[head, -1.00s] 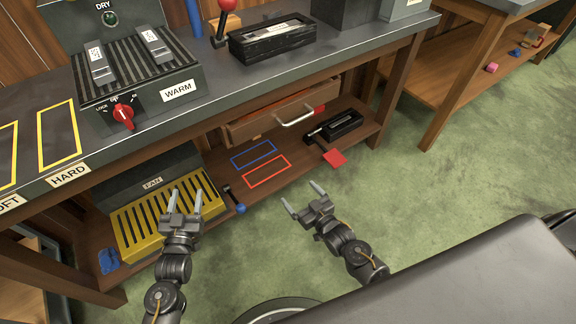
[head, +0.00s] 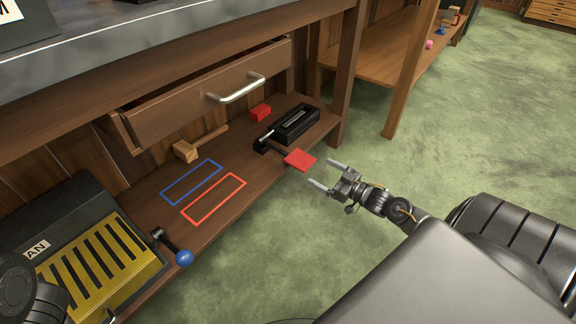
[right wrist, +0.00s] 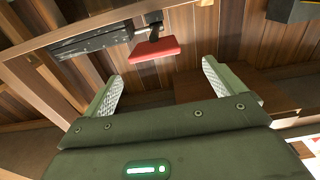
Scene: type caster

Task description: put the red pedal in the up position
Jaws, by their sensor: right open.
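The red pedal (head: 300,159) is a flat red plate on a dark arm, sticking out past the front edge of the low shelf from a black slotted box (head: 296,123). I cannot tell if it sits up or down. My right gripper (head: 320,173) is open and empty, just to the right of the pedal and apart from it. In the right wrist view the pedal (right wrist: 155,48) lies ahead of the two open fingers (right wrist: 162,72), between them and not touched. Of my left arm only parts show at the lower left; its jaws are not clear.
The low shelf (head: 160,195) also carries a red block (head: 260,112), a wooden mallet (head: 190,150), blue and red outlines, and a yellow slotted unit (head: 95,265) with a blue-knobbed lever (head: 184,258). A drawer (head: 205,95) hangs above. Green floor in front is clear.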

